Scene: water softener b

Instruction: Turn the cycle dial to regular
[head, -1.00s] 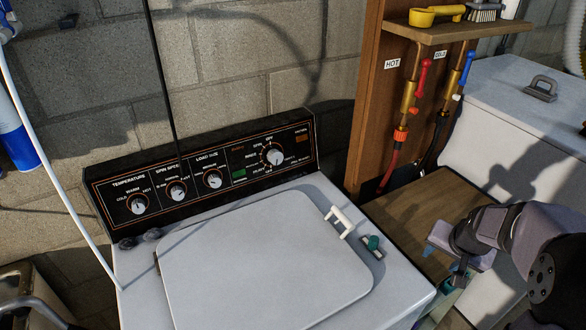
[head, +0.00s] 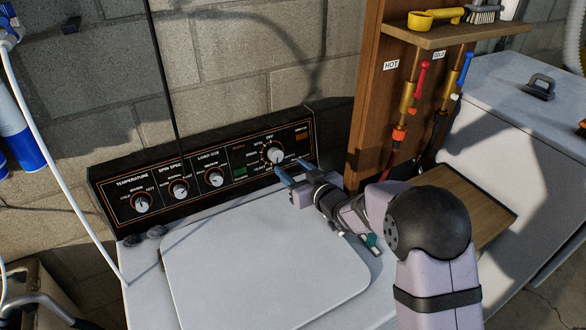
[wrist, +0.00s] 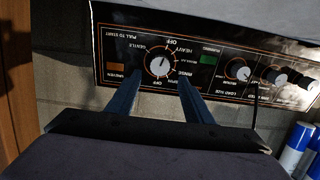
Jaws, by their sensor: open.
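The cycle dial (head: 275,156) is a round silver knob with a ring of labels, at the right of the black control panel (head: 110,191). In the wrist view, where the panel appears upside down, the dial (wrist: 158,62) lies beyond and between my two finger tips. My gripper (head: 291,169) is open and empty, just in front of and slightly below the dial in the head view; it also shows in the wrist view (wrist: 159,88). The fingers appear apart from the knob. The label its pointer marks is too small to tell.
Temperature (head: 142,202), spin speed (head: 180,189) and load size (head: 215,177) knobs sit left of the dial. The white washer lid (head: 250,255) is closed below. A wooden post (head: 364,90) with pipes stands right of the panel.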

